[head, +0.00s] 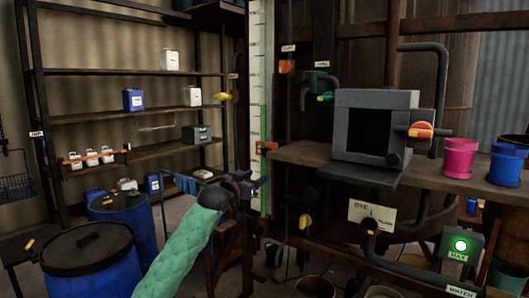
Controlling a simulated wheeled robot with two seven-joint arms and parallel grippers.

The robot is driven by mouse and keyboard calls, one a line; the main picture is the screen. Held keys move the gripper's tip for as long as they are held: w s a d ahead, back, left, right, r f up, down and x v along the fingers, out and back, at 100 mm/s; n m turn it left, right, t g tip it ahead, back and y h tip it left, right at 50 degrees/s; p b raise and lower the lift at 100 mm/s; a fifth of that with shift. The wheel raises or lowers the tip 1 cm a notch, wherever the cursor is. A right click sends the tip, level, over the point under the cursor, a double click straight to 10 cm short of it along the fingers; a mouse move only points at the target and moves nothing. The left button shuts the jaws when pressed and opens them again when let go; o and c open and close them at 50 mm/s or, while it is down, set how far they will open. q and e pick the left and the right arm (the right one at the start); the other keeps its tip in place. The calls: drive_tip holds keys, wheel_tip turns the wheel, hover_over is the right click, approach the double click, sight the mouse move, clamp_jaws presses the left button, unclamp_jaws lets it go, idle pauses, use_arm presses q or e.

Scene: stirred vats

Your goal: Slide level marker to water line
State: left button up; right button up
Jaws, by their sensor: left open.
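A tall white gauge board (255,50) with dark graduation marks stands upright near the middle of the head view. A narrow green strip (264,120) runs along its lower part, and its top end is well above the marker. A small orange-red piece (267,147), which looks like the level marker, sits at the gauge partway down the green strip. My left gripper (262,183) is open and empty, just below the marker in the picture and apart from it. Its fingers overlap the lower gauge in view. My right gripper is not in view.
A wooden shelf (440,178) holds a grey box (346,124), a pink cup (459,158) and a blue cup (505,165). Pipes with orange and yellow valve handles flank the gauge on both sides. Blue drums (90,262) stand at lower left before a shelving rack (130,72).

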sight(264, 152)
use_arm(q)
drive_tip(key=w+d+r+h+p, duration=0.1)
drive_tip(key=r, duration=0.1)
drive_tip(key=w+d+r+t+h+p, duration=0.1)
drive_tip(key=w+r+p, duration=0.1)
drive_tip(key=r, duration=0.1)
drive_tip(key=w+d+r+t+h+p, duration=0.1)
drive_tip(key=w+r, duration=0.1)
drive_tip(key=shift+d+r, duration=0.1)
drive_tip(key=shift+r, duration=0.2)
drive_tip(key=shift+w+d, duration=0.25)
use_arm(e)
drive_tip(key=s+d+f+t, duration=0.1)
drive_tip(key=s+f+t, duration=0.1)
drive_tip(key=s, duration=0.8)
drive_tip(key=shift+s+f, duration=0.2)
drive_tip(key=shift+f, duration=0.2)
use_arm(q)
clamp_jaws()
